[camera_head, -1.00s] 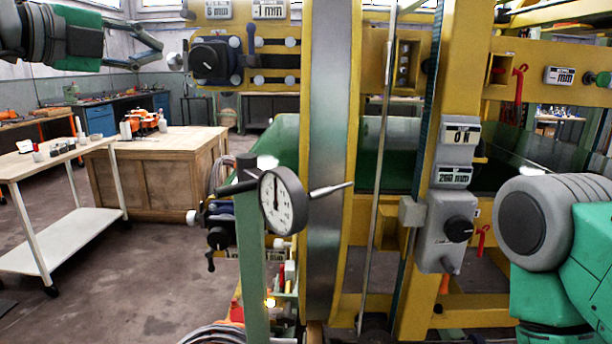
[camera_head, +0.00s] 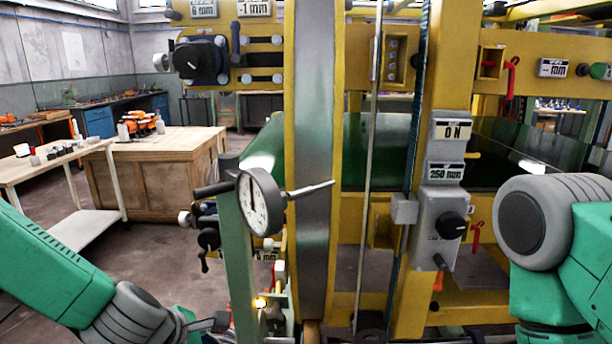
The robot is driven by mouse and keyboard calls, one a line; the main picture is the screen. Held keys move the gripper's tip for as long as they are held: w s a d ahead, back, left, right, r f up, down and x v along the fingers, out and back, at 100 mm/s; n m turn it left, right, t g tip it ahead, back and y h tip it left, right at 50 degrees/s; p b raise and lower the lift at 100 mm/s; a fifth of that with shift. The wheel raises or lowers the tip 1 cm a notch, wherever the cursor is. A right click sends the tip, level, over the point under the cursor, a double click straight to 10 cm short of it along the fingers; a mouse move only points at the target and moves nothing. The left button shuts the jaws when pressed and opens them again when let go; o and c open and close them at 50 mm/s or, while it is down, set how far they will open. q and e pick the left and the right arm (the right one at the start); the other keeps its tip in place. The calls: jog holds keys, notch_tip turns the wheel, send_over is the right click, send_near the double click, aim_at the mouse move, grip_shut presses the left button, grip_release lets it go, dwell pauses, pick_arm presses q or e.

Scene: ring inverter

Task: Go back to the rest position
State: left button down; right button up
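My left arm comes in from the lower left. Its gripper (camera_head: 205,322) is at the bottom of the camera_head view, left of the green post (camera_head: 238,255). The fingers are small and partly cut off, so I cannot tell whether they are open or shut. My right arm shows at the right edge as a grey joint and green links; its gripper is out of view. The yellow ring machine (camera_head: 435,90) stands in front of me, with a dial gauge (camera_head: 262,202) on the green post.
A grey control box (camera_head: 440,228) with a black knob is on the machine's column. A black knob (camera_head: 197,62) sits on the upper left plate. A wooden cabinet (camera_head: 150,175) and a white trolley (camera_head: 85,228) stand behind on the left. Floor between them is clear.

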pick_arm(q)
jog(key=s+a+f+m+g+y, duration=0.1)
jog(key=s+a+f+m, duration=0.3)
jog(key=s, duration=0.5)
jog(key=s+a+f+m+g+y, duration=0.1)
jog(key=s+a+f+m+g, duration=0.1)
jog(key=s+f+m, duration=0.6)
jog(key=s+a+f+m+g+y, duration=0.1)
jog(key=s+a+f+m, duration=0.4)
jog(key=s+m, duration=0.5)
jog(key=shift+a+f+m+g, duration=0.3)
jog(key=shift+f+m+g, duration=0.3)
jog(key=shift+g, duration=0.2)
jog(key=shift+d, duration=0.15)
